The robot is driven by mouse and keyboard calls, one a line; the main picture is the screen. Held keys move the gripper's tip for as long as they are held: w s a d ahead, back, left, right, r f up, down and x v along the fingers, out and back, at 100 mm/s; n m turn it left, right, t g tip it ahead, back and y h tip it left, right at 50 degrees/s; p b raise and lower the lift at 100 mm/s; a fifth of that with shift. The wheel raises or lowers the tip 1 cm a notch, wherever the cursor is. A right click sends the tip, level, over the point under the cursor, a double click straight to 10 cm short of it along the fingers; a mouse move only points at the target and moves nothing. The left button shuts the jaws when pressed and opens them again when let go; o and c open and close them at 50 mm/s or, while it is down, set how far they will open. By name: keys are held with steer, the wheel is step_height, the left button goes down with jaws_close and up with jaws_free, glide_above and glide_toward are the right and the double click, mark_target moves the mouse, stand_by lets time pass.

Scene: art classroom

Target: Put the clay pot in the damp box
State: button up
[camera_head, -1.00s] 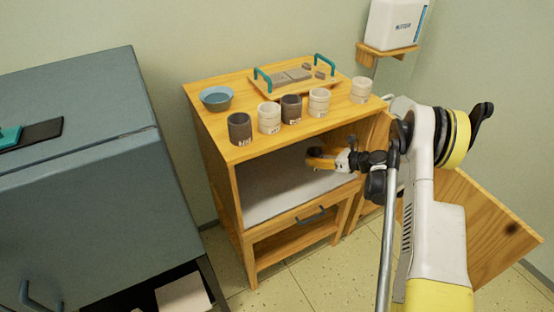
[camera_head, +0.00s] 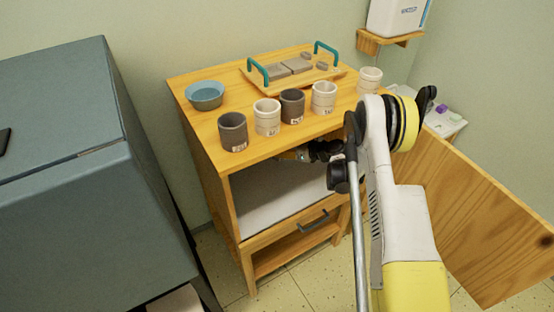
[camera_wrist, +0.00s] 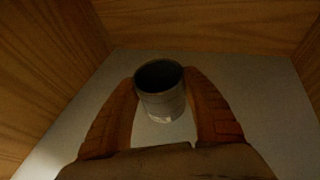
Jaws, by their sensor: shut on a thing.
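My gripper (camera_wrist: 160,80) is shut on a pale grey, cylindrical clay pot (camera_wrist: 162,104), with one orange finger on each side of it. The pot is roughly upright, its dark open mouth facing the camera. It is inside the upper compartment of the wooden cabinet (camera_head: 228,190), which looks like the damp box, over a pale floor (camera_wrist: 260,115). Whether the pot touches that floor cannot be told. In the head view my gripper (camera_head: 292,155) is partly hidden under the cabinet top, and the held pot does not show. The cabinet's door (camera_head: 475,215) stands open on the right.
Several dark and pale pots, such as a dark one (camera_head: 233,132), line the cabinet top's front edge. A blue bowl (camera_head: 205,96) and a tray with teal handles (camera_head: 262,84) stand behind them. A blue-grey cabinet (camera_head: 75,190) is at the left. Wooden walls (camera_wrist: 50,60) enclose my gripper.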

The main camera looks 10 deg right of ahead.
steer(key=shift+w+a+f, duration=0.25)
steer(key=shift+a+f, duration=0.25)
steer(key=shift+a, duration=0.1)
steer(key=shift+f+b, duration=1.15)
steer(key=shift+f, duration=0.7)
steer(key=shift+f, duration=0.2)
steer(key=o, duration=1.3)
steer(key=shift+c, duration=0.2)
steer(key=shift+r, duration=0.15)
